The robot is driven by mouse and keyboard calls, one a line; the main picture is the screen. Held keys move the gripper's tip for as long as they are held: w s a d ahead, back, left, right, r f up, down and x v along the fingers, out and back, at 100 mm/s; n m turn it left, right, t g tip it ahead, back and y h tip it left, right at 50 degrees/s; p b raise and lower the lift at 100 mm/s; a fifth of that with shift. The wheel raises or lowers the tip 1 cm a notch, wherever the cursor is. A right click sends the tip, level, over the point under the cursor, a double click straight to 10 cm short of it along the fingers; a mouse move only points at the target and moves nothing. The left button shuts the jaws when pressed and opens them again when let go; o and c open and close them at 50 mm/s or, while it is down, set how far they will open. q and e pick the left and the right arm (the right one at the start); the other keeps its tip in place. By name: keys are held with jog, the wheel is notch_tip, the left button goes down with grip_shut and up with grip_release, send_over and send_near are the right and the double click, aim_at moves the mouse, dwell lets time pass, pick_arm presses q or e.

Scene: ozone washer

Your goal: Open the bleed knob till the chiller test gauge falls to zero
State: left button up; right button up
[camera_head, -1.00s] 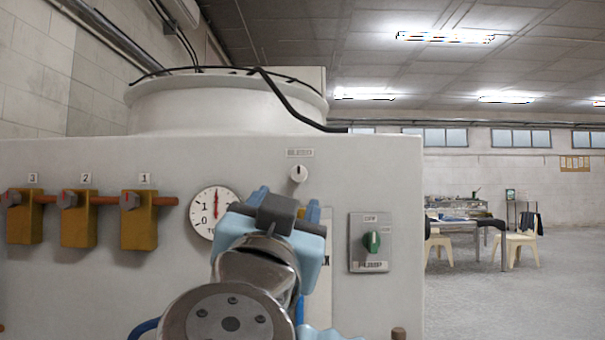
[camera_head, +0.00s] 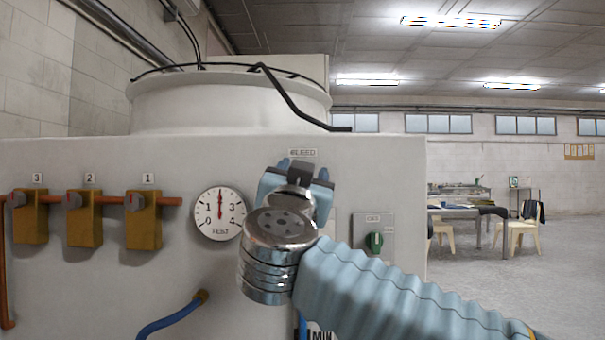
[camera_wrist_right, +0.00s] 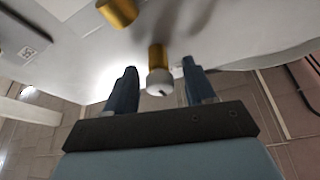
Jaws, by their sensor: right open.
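The white bleed knob on its brass stem shows in the right wrist view (camera_wrist_right: 159,81), between the two fingers and nearer the left one, with a gap on each side. In the head view my right gripper (camera_head: 296,172) covers the knob, just under the BLEED label (camera_head: 302,153). The right gripper is open; its fingers also show in the wrist view (camera_wrist_right: 158,88). The round white TEST gauge (camera_head: 207,226) is on the panel to the left, its red needle pointing straight up. My left gripper is not in view.
The grey panel (camera_head: 335,165) carries three brass valves (camera_head: 84,222) on a copper pipe at left. A blue hose (camera_head: 172,318) runs below the gauge. The floor to the right is open before the tables.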

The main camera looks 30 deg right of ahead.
jog(key=shift+c, duration=0.3)
grip_shut()
jog(key=shift+m, duration=0.4)
jog(key=m+g+h, duration=0.1)
jog(key=m, duration=0.2)
jog(key=m+g+h, duration=0.1)
jog(key=m+g, duration=0.1)
jog(key=m, duration=0.2)
jog(key=m+g, duration=0.1)
jog(key=m, duration=0.2)
jog(key=m+g, duration=0.2)
jog(key=m, duration=0.1)
jog(key=shift+f+m, duration=0.1)
jog(key=shift+m, duration=0.2)
jog(key=m+y, duration=0.1)
jog(key=m, duration=0.1)
jog(key=m+g, duration=0.1)
jog(key=m, duration=0.2)
jog(key=shift+y, duration=0.4)
jog(key=m+y, duration=0.2)
jog(key=m, duration=0.2)
jog(key=shift+f+m+g, duration=0.1)
jog(key=shift+m+g, duration=0.2)
jog(key=shift+g, duration=0.1)
